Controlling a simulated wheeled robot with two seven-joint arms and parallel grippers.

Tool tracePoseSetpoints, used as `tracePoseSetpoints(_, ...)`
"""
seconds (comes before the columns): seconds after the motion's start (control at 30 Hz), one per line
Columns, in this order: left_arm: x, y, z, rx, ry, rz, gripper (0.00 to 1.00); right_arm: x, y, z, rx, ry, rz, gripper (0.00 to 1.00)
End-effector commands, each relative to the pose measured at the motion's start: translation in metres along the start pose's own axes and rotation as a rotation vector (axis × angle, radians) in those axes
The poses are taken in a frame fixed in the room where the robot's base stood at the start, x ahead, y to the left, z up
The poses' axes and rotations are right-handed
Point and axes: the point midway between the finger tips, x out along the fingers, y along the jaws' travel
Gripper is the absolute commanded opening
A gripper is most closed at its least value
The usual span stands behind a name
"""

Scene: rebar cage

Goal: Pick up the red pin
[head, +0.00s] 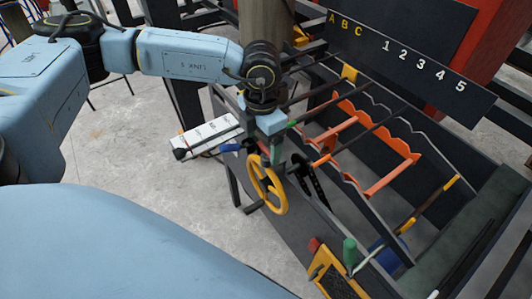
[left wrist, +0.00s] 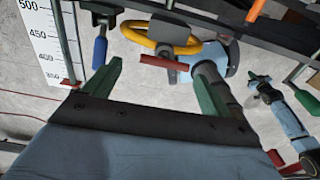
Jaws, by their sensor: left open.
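A short red bar (left wrist: 164,62), which looks like the red pin, lies just beyond my left fingertips in the left wrist view, in front of a yellow handwheel (left wrist: 160,36). My left gripper (left wrist: 160,70) is open, with its two green fingers apart and nothing clearly held between them. In the head view the left gripper (head: 282,138) points down at the near edge of the rebar frame, just above the yellow handwheel (head: 280,201). A small red piece (head: 314,245) shows lower down, beside a green-handled piece (head: 350,251). My right gripper is not in view.
Dark bars and orange notched brackets (head: 393,177) fill the frame right of the gripper. A lettered and numbered board (head: 410,55) stands behind. A white ruler-like bar (head: 210,134) lies left, and a black tool (head: 311,181) is close by. Concrete floor is open at left.

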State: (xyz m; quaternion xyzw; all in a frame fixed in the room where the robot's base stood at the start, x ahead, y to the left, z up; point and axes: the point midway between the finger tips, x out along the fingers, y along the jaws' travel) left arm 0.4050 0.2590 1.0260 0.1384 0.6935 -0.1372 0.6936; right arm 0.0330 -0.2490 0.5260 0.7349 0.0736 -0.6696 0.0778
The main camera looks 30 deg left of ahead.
Motion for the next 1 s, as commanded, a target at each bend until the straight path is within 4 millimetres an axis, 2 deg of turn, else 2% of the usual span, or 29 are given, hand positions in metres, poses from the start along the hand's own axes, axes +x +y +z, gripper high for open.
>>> tracePoseSetpoints(0.4, 0.05, -0.004, 0.004, 0.0, 0.001, -0.002, 0.84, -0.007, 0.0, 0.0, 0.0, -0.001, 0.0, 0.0)
tracePoseSetpoints(0.67, 0.053, -0.004, 0.004, 0.0, 0.0, -0.003, 0.84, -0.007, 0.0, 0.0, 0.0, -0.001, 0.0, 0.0)
tracePoseSetpoints(0.77, 0.053, -0.004, 0.004, 0.0, 0.0, -0.003, 0.73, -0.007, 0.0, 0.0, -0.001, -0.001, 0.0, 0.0)
tracePoseSetpoints(1.0, 0.053, -0.004, 0.004, 0.0, 0.0, -0.003, 0.42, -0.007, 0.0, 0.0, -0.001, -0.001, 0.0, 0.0)
